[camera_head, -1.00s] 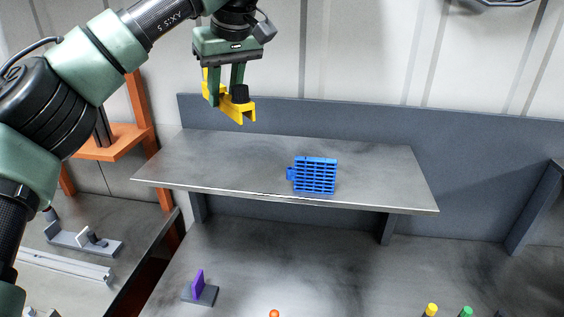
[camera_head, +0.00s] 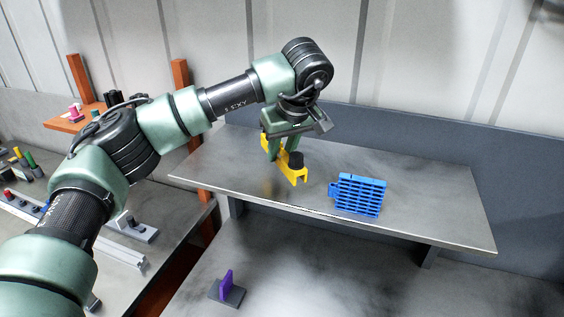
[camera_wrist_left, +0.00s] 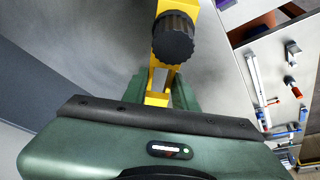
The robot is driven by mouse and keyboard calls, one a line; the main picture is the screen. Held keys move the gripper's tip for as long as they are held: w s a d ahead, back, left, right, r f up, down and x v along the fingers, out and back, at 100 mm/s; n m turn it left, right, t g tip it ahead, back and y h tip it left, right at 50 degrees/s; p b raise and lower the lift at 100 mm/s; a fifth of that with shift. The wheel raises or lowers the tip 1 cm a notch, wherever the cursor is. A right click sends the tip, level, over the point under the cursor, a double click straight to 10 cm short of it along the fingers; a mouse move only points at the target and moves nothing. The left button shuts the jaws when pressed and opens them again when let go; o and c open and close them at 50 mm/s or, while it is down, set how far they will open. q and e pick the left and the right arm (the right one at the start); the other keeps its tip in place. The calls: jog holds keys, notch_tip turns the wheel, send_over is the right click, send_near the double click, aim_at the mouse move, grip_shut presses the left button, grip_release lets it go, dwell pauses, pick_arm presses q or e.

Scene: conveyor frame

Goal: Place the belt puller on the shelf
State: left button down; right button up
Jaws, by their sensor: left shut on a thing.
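The belt puller (camera_head: 299,175) is a yellow bracket with a black knob. My left gripper (camera_head: 282,151) is shut on it, pointing down at the shelf. In the left wrist view the belt puller (camera_wrist_left: 160,85) shows its black knob at the top centre, in front of the gripper fingers. The shelf (camera_head: 420,205) is a grey raised metal board. The belt puller is over the left-middle part of the shelf; whether it touches the surface I cannot tell. My right gripper is not in view.
A blue slotted block (camera_head: 358,195) stands on the shelf just right of the belt puller. A grey back wall panel (camera_head: 400,140) runs behind the shelf. A purple part on a dark base (camera_head: 227,290) sits on the lower table. The right part of the shelf is clear.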

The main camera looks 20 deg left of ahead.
aim_at(279, 175)
pick_arm(q)
jog(key=shift+s+f, duration=0.1)
jog(key=shift+f, duration=0.1)
notch_tip(279, 175, down, 3)
jog(key=shift+s+f+p, duration=0.1)
jog(key=shift+f+p, duration=0.1)
jog(key=shift+p, duration=0.5)
jog(key=shift+f, duration=0.35)
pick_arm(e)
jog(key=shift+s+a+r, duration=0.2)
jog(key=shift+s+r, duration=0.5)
pick_arm(q)
jog(key=c, duration=1.1)
grip_release()
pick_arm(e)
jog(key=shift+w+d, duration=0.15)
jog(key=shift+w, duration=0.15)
